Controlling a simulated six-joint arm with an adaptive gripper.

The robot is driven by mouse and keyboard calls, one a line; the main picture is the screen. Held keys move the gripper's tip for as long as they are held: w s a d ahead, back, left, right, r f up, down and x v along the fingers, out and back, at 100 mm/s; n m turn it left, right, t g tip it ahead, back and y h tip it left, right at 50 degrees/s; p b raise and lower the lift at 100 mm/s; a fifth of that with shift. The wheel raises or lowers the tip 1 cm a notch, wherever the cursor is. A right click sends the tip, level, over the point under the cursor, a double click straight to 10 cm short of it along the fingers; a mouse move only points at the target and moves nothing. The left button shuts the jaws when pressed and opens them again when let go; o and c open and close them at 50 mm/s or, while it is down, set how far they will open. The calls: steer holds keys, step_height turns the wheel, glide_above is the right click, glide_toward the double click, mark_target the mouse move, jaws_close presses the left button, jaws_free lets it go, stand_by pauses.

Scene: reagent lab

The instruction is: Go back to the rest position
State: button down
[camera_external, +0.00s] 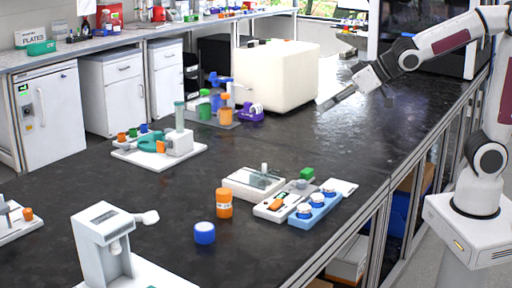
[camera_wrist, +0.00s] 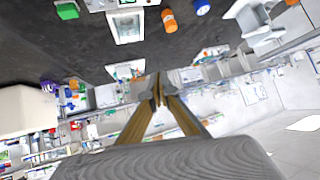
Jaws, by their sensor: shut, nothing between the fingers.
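My gripper (camera_external: 337,101) is up in the air over the far right part of the dark bench (camera_external: 385,160), well apart from the items on it. Its fingers point down and to the left in the external view. In the wrist view my gripper (camera_wrist: 158,98) shows its two fingers meeting at the tips, with nothing between them. No task object is named.
A large cream box (camera_external: 275,75) stands left of my gripper. Nearer the camera are an orange bottle (camera_external: 224,203), a blue cap (camera_external: 204,233), a blue rack (camera_external: 314,208) and a white device (camera_external: 103,245). The bench below my gripper is clear.

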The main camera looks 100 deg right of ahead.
steer(key=s+a+f+n+g+y, duration=0.2)
steer(key=s+a+n, duration=0.1)
steer(key=s+a, duration=0.5)
steer(key=s+a+f+n+g+y, duration=0.2)
steer(key=s+a, duration=0.7)
steer(key=s, duration=0.5)
steer(key=shift+s+a+f+n, duration=0.2)
steer(key=shift+f+n, duration=0.2)
steer(key=shift+n, duration=0.3)
stand_by(1.8)
